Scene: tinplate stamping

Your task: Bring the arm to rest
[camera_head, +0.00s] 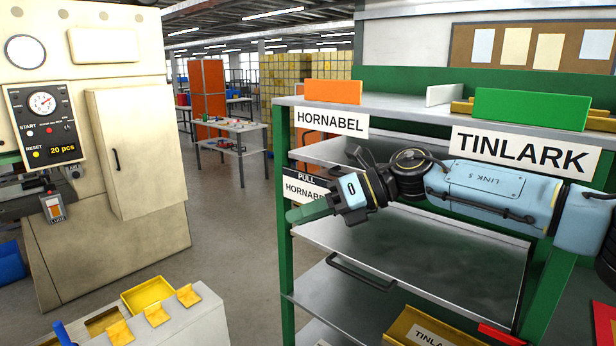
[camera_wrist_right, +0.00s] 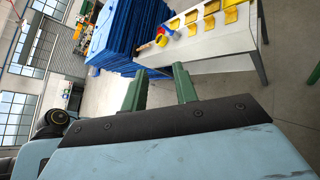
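My right arm (camera_head: 490,190) comes in from the right in the head view and stretches left across the front of the green shelf rack. My right gripper (camera_head: 308,211) points left and slightly down, near the rack's left upright. In the right wrist view my right gripper (camera_wrist_right: 160,88) shows two green fingers standing apart with nothing between them. It is open and empty. My left arm and left gripper are not in view.
The green rack (camera_head: 286,250) bears HORNABEL (camera_head: 331,121) and TINLARK (camera_head: 522,153) signs. A cream press (camera_head: 140,150) stands left. Yellow parts lie on a grey bench (camera_head: 200,318) at lower left. Open floor (camera_head: 235,210) lies between press and rack.

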